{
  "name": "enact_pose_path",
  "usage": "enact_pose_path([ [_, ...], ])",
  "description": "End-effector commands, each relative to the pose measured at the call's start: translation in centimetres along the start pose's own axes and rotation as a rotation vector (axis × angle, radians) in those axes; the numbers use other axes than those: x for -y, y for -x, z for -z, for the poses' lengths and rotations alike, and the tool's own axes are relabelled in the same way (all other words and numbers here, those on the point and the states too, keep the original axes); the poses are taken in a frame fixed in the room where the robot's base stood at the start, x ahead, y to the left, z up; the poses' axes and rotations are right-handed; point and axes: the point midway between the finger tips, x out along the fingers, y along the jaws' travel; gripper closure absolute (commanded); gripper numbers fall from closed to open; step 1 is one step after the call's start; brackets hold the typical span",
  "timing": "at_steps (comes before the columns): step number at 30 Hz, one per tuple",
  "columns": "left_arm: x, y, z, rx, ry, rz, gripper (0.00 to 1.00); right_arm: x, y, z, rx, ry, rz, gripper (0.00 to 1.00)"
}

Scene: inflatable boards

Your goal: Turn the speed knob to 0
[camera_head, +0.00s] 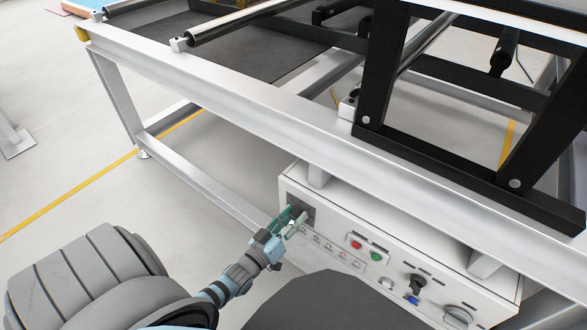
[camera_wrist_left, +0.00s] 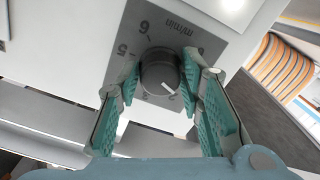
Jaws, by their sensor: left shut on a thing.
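The speed knob (camera_wrist_left: 160,72) is a dark round dial on a grey plate (camera_wrist_left: 192,22) printed with "m/min" and numbers, 5 and 6 being readable. Its white pointer line points to the lower right in the left wrist view; the number there is not readable. My left gripper (camera_wrist_left: 163,92) has its two teal fingers on either side of the knob, shut on it. In the head view my left gripper (camera_head: 291,220) reaches the plate at the left end of the control box (camera_head: 400,225) and mostly hides the knob. My right gripper is not in view.
The control box hangs under a white machine frame (camera_head: 225,92). Its front carries a red button (camera_head: 356,245), a green button (camera_head: 375,256), a black switch (camera_head: 416,283) and several small lamps right of the knob. A black bracket (camera_head: 440,165) stands above. Open floor lies left.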

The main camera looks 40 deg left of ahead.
Motion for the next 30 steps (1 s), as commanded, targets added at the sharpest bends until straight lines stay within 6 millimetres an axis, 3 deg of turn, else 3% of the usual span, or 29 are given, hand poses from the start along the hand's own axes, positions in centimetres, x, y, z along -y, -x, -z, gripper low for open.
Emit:
enact_pose_path([
  [30, 0.1, 0.1, -0.1, 0.001, 0.935, 0.002, 0.94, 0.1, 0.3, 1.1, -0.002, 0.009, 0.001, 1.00],
])
